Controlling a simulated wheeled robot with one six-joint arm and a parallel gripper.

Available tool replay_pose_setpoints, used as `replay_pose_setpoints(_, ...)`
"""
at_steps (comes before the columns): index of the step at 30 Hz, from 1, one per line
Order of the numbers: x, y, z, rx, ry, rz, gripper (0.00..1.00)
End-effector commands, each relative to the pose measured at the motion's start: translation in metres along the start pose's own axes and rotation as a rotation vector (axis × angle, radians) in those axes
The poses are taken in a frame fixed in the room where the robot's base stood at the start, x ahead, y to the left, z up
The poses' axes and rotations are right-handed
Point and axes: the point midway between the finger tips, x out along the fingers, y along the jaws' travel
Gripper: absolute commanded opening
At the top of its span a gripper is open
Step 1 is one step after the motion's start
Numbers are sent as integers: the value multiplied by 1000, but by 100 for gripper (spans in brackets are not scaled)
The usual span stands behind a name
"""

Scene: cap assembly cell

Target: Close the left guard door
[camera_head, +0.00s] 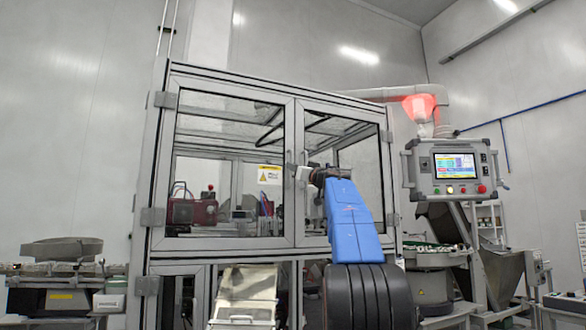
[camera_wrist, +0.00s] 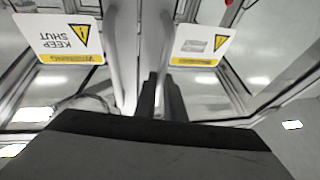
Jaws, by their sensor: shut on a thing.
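The left guard door (camera_head: 228,242) is a grey-framed clear panel with a yellow warning label (camera_head: 269,175). It stands in line with the front of the cabinet, beside the right guard door (camera_head: 345,105). I cannot tell whether a small gap remains. My gripper (camera_head: 308,174) is at the meeting edges of the doors, with its fingers partly hidden by the wrist. In the wrist view, the dark fingers (camera_wrist: 160,96) are shut on the left door's upright handle (camera_wrist: 164,55). The right door's handle (camera_wrist: 116,60) stands apart from them, to their left in that upside-down view.
A control panel (camera_head: 453,172) with a lit screen hangs to the right of the cabinet. A bowl feeder (camera_head: 62,250) stands at the left and another feeder (camera_head: 430,262) at the right. A metal chute (camera_head: 246,290) sits below the doors.

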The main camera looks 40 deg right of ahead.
Motion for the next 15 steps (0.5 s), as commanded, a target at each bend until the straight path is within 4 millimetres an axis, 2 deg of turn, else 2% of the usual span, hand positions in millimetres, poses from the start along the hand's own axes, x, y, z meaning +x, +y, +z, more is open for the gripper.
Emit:
replay_pose_setpoints(1, 0, 12, 9, 3, -8, 19, 0)
replay_pose_setpoints(2, 1, 12, 9, 3, -8, 19, 0)
replay_pose_setpoints(3, 1, 12, 10, 3, -9, 19, 14)
replay_pose_setpoints(5, 1, 12, 10, 3, -9, 19, 28)
replay_pose_setpoints(15, 1, 8, 8, 3, -7, 13, 28)
